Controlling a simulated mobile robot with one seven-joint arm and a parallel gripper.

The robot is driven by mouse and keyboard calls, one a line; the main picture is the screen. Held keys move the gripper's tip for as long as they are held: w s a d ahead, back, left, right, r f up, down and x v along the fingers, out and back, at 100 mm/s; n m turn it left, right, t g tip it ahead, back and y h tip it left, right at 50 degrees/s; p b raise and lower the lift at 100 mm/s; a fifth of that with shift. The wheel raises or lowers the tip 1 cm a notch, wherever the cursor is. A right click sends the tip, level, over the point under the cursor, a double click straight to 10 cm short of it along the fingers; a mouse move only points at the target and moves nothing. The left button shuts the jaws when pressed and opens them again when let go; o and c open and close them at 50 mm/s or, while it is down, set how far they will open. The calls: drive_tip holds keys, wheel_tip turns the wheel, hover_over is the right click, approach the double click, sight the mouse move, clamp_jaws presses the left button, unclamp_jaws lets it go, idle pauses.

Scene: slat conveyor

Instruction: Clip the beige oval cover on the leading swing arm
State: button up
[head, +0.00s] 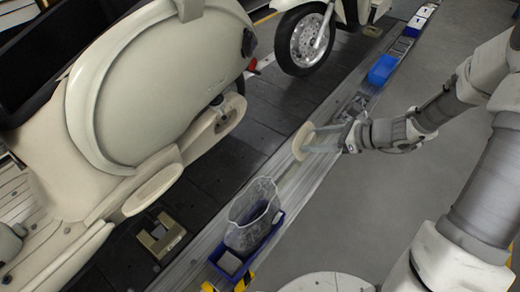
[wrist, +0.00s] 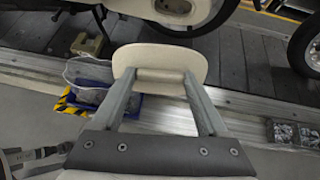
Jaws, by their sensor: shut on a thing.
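The beige oval cover (head: 301,141) is held at the tips of my gripper (head: 312,140), above the conveyor's edge rail in the head view. In the wrist view the cover (wrist: 160,60) spans both fingertips of my gripper (wrist: 160,77), its broad face upright. The cream scooter (head: 140,90) stands to the left. A long beige arm with a dark recess (head: 217,128), apparently its swing arm, runs low along its near side. The cover is well apart from it, to its right. The clip points cannot be made out.
A blue bin (head: 225,262) with a clear plastic bag (head: 253,205) stands on the rail. A beige block (head: 161,236) lies on the dark slats (head: 115,262). Another scooter's wheel (head: 305,40) is farther back. A blue box (head: 382,70) sits along the rail. Grey floor at right is clear.

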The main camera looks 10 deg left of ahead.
sight(311, 133)
drive_tip(key=w, duration=0.1)
drive_tip(key=w+f+m+t, duration=0.1)
drive_tip(key=w+a+t+y+b, duration=0.1)
drive_tip(key=w, duration=0.1)
drive_tip(key=shift+f, duration=0.3)
drive_tip(key=w+a+f+t+y+b, duration=0.1)
drive_tip(key=w+a+f, duration=0.2)
drive_tip(key=a, duration=0.4)
drive_tip(key=w+a+f+y+b, duration=0.1)
drive_tip(key=w+a+f, duration=0.1)
drive_tip(key=a+f, duration=0.2)
drive_tip(key=w+a+f+t+y+b, duration=0.1)
drive_tip(key=w+a+f+y, duration=0.1)
drive_tip(key=a, duration=0.9)
drive_tip(key=shift+w+f+t, duration=0.3)
drive_tip(key=shift+w+f, duration=0.35)
drive_tip(key=shift+w, duration=0.15)
drive_tip(key=shift+w+a, duration=0.2)
drive_tip(key=shift+a, duration=0.15)
drive_tip(key=shift+b+x, duration=0.4)
drive_tip(key=shift+x, duration=0.35)
drive_tip(key=shift+w+a, duration=0.15)
drive_tip(key=shift+a, duration=0.15)
